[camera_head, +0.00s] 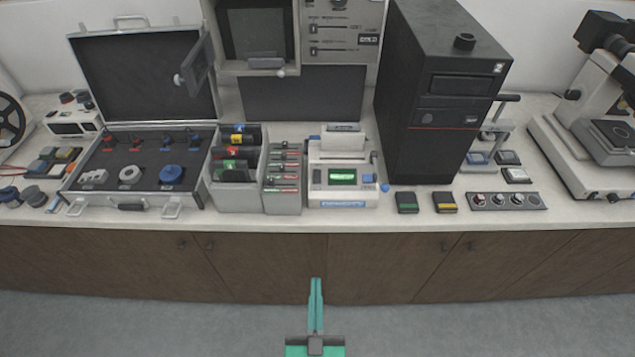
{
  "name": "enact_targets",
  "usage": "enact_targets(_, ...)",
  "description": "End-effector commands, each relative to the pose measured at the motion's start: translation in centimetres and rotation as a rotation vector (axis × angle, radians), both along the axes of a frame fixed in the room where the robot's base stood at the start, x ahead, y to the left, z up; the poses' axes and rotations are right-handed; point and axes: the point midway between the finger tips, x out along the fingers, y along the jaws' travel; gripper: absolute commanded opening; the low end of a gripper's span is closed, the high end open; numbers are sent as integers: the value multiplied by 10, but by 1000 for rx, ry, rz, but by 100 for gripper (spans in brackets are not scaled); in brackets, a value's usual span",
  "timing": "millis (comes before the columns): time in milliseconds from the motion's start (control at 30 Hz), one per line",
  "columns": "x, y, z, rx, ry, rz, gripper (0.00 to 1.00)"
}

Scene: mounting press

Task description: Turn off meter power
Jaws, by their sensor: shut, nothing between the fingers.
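A small white meter-like device (343,200) with a lit green display stands near the counter's front edge, at the middle. Another white device (72,122) with a dark display and red and black knobs on top stands at the far left, partly behind the open case. My gripper (316,284) is teal and shut, with nothing in it. It shows in front of the cabinet doors, below and slightly left of the lit device, apart from it.
A black tower (440,100) stands right of the lit device, and a grey rack (283,180) is close on its left. An open case (135,170) stands left. A knob strip (506,201) and a microscope (600,130) are right. The floor in front is clear.

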Motion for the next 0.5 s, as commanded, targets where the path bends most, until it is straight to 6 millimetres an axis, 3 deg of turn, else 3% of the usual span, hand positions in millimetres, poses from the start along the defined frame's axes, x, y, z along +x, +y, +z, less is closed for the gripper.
enact_targets(100, 47, 0, 15, -3, -80, 1, 0)
enact_targets(300, 111, -1, 44, -7, -190, 3, 0)
enact_targets(500, 148, -2, 65, -11, -251, 5, 0)
